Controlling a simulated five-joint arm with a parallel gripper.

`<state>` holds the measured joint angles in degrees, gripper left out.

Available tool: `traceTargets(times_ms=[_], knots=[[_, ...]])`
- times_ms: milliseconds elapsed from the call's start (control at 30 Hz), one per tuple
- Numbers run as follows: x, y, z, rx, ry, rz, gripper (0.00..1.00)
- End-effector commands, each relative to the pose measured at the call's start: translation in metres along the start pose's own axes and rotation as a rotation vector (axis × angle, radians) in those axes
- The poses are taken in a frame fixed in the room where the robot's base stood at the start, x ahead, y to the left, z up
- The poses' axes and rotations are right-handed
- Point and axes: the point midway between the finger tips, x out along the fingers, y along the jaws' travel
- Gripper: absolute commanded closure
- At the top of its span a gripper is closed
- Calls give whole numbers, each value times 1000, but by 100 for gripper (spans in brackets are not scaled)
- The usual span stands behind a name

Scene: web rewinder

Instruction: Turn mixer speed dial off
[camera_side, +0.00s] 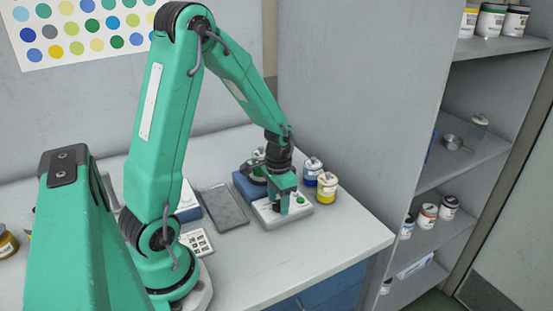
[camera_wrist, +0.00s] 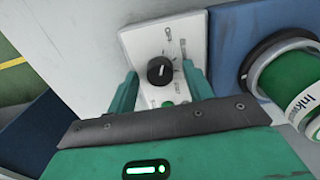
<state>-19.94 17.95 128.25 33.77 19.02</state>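The mixer speed dial (camera_wrist: 160,70) is a black round knob with a short white pointer line, on a white control box (camera_wrist: 135,42). Small dark markings surround it, too small to read. A green button or light (camera_wrist: 167,103) sits below the dial. My gripper (camera_wrist: 162,76) is open, with one green finger on each side of the dial in the wrist view; contact cannot be told. In the side view my gripper (camera_side: 284,205) is down at the white control box (camera_side: 268,217), and it hides the dial there.
A blue block (camera_side: 243,188) adjoins the box; a green-labelled can (camera_wrist: 290,82) is beside it in the wrist view. A blue jar (camera_side: 312,170) and a yellow jar (camera_side: 327,187) stand behind. A grey tablet (camera_side: 224,208) lies left. The table's right front (camera_side: 340,237) is clear.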

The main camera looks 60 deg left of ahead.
Motion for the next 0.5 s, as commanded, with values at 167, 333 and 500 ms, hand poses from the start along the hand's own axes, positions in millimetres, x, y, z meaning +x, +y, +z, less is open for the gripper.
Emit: traceTargets(times_ms=[167, 333, 500], knots=[[0, 0, 0, 1, 0, 0, 49], [-2, 0, 0, 1, 0, 0, 49], [-12, 0, -1, 1, 2, -1, 49]])
